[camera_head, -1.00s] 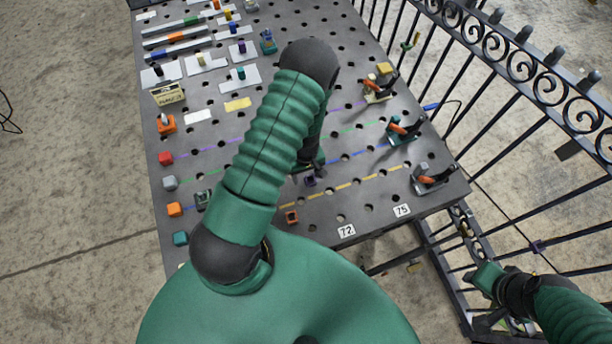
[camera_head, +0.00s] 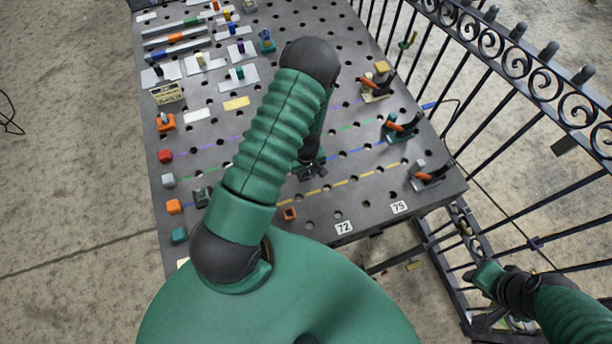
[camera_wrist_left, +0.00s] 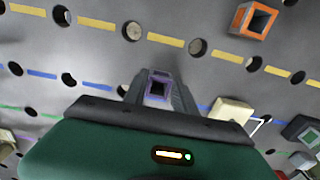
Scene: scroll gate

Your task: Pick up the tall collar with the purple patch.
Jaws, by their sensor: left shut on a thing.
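The collar with the purple patch (camera_wrist_left: 158,88) is a hollow, square-mouthed piece with a purple rim, seen from above in the left wrist view. My left gripper (camera_wrist_left: 159,95) is shut on it, one grey finger on each side. In the head view my left gripper (camera_head: 312,170) is low over the board by the blue dashed line and mostly hides the collar. Whether the collar's base touches the board is hidden. My right gripper (camera_head: 482,284) is at the lower right beside the gate, away from the board; its jaws are too unclear to read.
An orange collar (camera_head: 290,214) stands near the yellow dashed line. A dark green collar (camera_head: 203,195) stands left. Clamps with orange handles (camera_head: 428,176) line the right side of the perforated board (camera_head: 375,205). The black iron gate (camera_head: 520,75) rises beyond it.

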